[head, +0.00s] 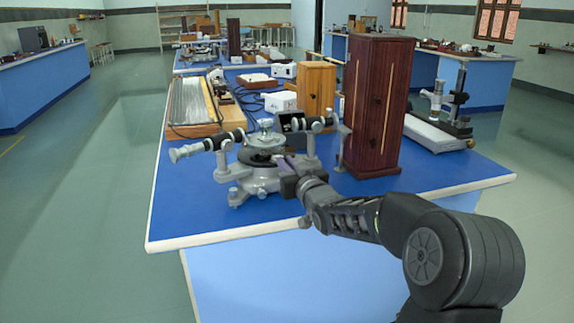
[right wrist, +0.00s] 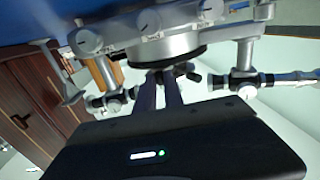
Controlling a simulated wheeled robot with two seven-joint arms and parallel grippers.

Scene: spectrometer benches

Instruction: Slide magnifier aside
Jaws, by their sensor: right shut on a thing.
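A grey and black spectrometer (head: 262,178) stands on the blue bench near its front edge. My right gripper (head: 283,166) reaches in from the right at the front of the spectrometer. In the right wrist view its two fingers (right wrist: 161,80) are close together at the dark ring of the instrument, with a small black part, apparently the magnifier (right wrist: 187,71), at their tips. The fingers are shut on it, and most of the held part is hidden. My left gripper is not in view.
A tall dark wooden cabinet (head: 378,105) stands right of the spectrometer, close to my right arm. A wooden box with a grooved panel (head: 191,106) lies behind left. A microscope-like instrument (head: 440,115) stands at the right. The bench's front left corner is clear.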

